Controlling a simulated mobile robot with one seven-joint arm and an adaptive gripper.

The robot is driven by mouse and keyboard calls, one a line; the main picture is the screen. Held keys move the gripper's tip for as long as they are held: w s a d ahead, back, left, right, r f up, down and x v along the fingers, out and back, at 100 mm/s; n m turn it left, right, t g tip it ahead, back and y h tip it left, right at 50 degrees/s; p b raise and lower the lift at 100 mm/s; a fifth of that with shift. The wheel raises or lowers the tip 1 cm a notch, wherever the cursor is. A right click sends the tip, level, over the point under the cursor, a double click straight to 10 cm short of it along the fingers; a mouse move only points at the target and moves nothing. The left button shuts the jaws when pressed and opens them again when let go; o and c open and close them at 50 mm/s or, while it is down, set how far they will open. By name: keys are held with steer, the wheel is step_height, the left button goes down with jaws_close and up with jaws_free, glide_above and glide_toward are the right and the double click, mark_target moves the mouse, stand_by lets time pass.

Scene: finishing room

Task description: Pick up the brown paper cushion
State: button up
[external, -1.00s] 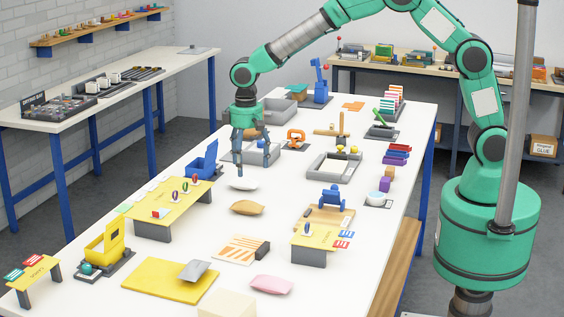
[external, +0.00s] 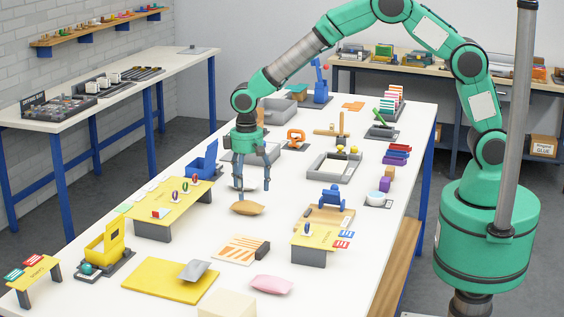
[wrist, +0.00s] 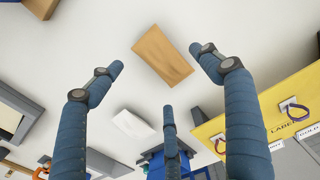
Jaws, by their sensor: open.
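The brown paper cushion (external: 247,208) lies flat on the white table in the external view. In the wrist view the brown paper cushion (wrist: 162,56) sits at the upper middle, beyond and between the spread fingers. My gripper (external: 253,188) is open and points down, above and just behind the cushion, apart from it. Its blue fingers also show open and empty in the wrist view (wrist: 160,90). A white cushion (wrist: 133,124) lies beside the brown one, nearer the fingers' base in the wrist view. In the external view the fingers partly hide it.
A yellow label stand (external: 170,205) is left of the cushion. A pink cushion (external: 271,285), a striped card (external: 240,249) and a yellow mat (external: 150,280) lie in front. A grey tray (external: 318,172) is behind right. Bare table surrounds the cushion.

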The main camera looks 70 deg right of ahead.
mark_target(248, 202)
steer(key=shift+f, duration=0.35)
steer(key=shift+f+b, duration=0.55)
steer(key=shift+f, duration=2.1)
steer(key=shift+c, duration=0.3)
steer(key=c, duration=0.9)
